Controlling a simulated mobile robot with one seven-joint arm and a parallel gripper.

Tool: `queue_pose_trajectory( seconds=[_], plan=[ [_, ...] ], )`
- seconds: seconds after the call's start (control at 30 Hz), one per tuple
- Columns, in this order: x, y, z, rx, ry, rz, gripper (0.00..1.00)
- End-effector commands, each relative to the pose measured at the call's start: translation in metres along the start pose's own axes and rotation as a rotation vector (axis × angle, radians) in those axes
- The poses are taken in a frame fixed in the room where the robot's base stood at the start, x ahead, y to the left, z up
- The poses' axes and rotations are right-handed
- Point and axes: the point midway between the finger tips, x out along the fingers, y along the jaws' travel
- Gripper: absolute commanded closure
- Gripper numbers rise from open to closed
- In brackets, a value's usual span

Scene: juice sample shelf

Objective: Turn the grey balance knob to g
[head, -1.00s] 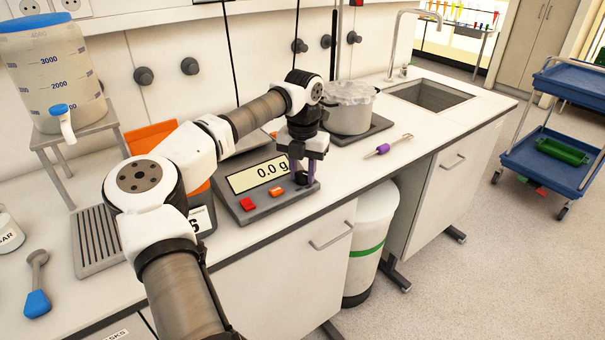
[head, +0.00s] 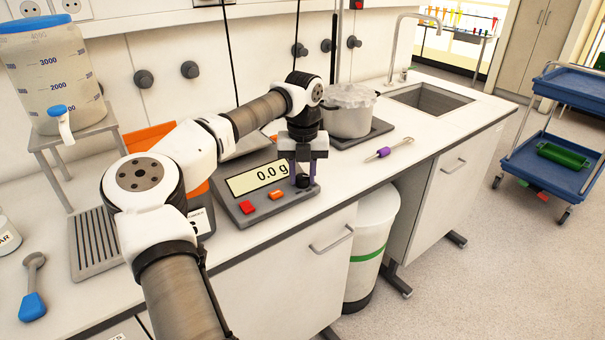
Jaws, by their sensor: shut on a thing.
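The grey balance (head: 228,207) stands on the bench, and its tilted display (head: 258,178) reads "0.0 g". A red button and an orange button sit below the display. The dark grey knob (head: 303,182) is at the right end of the balance's front panel. My gripper (head: 302,175) points straight down over it, with its purple fingers on either side, shut on the knob. The fingers hide part of the knob, and I cannot read any marks around it.
A pot (head: 350,112) on a dark plate and a purple-handled tool (head: 388,149) are to the right. An orange panel (head: 150,138) and a dispenser jug (head: 55,75) are to the left. The bench's front edge runs close before the balance.

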Motion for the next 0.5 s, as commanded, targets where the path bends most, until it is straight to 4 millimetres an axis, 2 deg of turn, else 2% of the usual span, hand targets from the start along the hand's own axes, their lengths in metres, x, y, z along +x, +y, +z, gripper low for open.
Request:
queue_pose_trajectory(
  seconds=[0.17,0.2,0.37,0.5],
  plan=[
    [-0.0005,0.0002,0.0002,-0.001,-0.001,0.000,0.92],
    [-0.0006,0.0002,0.0002,-0.001,-0.001,0.000,0.67],
    [-0.0004,0.0002,0.0002,0.000,-0.001,0.000,0.48],
    [-0.0003,0.0001,0.0001,0.000,-0.001,0.000,0.48]
  ],
)
